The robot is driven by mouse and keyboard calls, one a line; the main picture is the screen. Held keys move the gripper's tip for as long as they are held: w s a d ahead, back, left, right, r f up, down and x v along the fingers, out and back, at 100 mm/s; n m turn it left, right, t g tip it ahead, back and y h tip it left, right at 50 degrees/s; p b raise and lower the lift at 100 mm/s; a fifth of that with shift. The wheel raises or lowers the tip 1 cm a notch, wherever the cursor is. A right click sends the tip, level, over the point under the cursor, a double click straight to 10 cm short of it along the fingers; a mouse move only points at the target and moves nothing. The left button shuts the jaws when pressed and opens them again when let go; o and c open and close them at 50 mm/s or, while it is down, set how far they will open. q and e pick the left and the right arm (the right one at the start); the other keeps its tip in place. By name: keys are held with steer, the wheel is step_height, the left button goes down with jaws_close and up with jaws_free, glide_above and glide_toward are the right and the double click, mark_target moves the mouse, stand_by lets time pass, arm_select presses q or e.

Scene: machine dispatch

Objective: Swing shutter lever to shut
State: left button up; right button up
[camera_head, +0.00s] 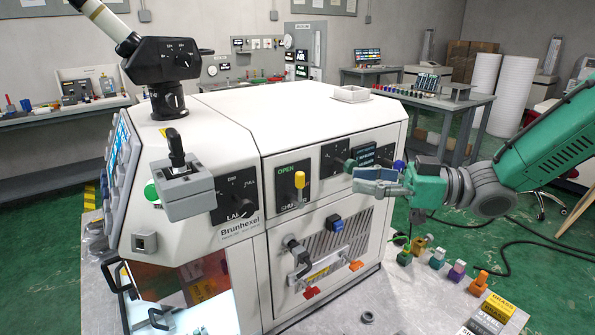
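The shutter lever (299,180) is a yellow handle on a dark panel (285,188) on the front of the white machine. The panel reads OPEN above the lever and has a partly hidden SHUTTER label below. The lever points up, its yellow end near the OPEN word. My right gripper (355,180) comes in from the right, with grey fingers pointing left. It appears to the right of the lever, with a clear gap between them. The gap between its fingers is hard to make out. It hides part of the neighbouring panel. My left gripper is not in view.
A grey joystick box (187,190) juts out left of the lever. Below are a dark lever (297,250) and a blue knob (334,223). Several coloured knobbed pieces (457,271) stand on the grey surface at the right. The space before the shutter panel is clear.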

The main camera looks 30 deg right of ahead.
mark_target(298, 173)
steer(key=x, duration=0.9)
steer(key=shift+w+d+p, duration=0.1)
steer(key=shift+w+p, duration=0.2)
steer(key=shift+w, duration=0.2)
steer(key=shift+w+a, duration=0.2)
steer(key=shift+a, duration=0.3)
steer(key=shift+w+a, duration=0.2)
steer(key=shift+a, duration=0.3)
steer(key=shift+w+a, duration=0.1)
steer(key=shift+a, duration=0.2)
steer(key=shift+c, duration=0.6)
steer(key=shift+a, duration=0.2)
jaws_close()
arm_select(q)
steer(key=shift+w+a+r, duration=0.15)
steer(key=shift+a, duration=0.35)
arm_select(e)
steer(key=shift+d, duration=0.1)
